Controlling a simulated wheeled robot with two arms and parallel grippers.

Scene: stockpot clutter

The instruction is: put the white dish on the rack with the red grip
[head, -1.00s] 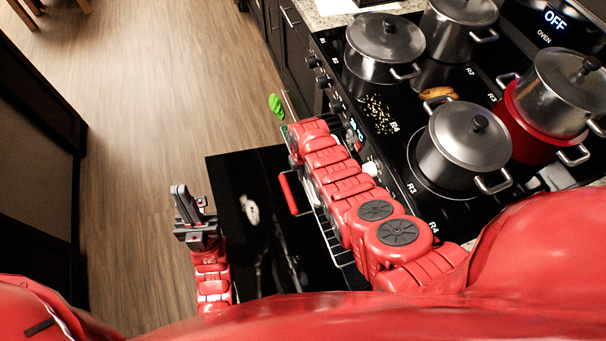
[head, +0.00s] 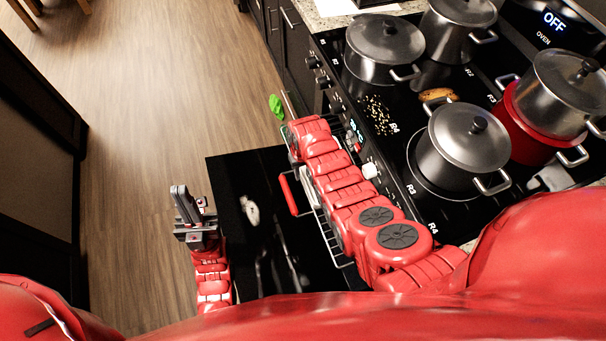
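The rack's red grip (head: 288,193) shows left of my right arm, above the open black oven door. The wire rack (head: 332,238) shows beside that arm, which covers much of it. My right gripper is hidden beyond the arm's far end, so its hold cannot be seen. I cannot make out the white dish for sure. A pale object (head: 553,178) lies on the stove's right side, partly hidden by a pot handle. My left gripper (head: 184,205) points up left of the oven door, apart from the rack, and appears empty.
Several lidded steel pots, including a near one (head: 464,140), stand on the black stovetop. A red pot (head: 528,138) sits beneath another pot. Crumbs (head: 377,112) and a brown item (head: 437,94) lie between them. A green object (head: 276,106) is beyond my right arm. The wooden floor at left is clear.

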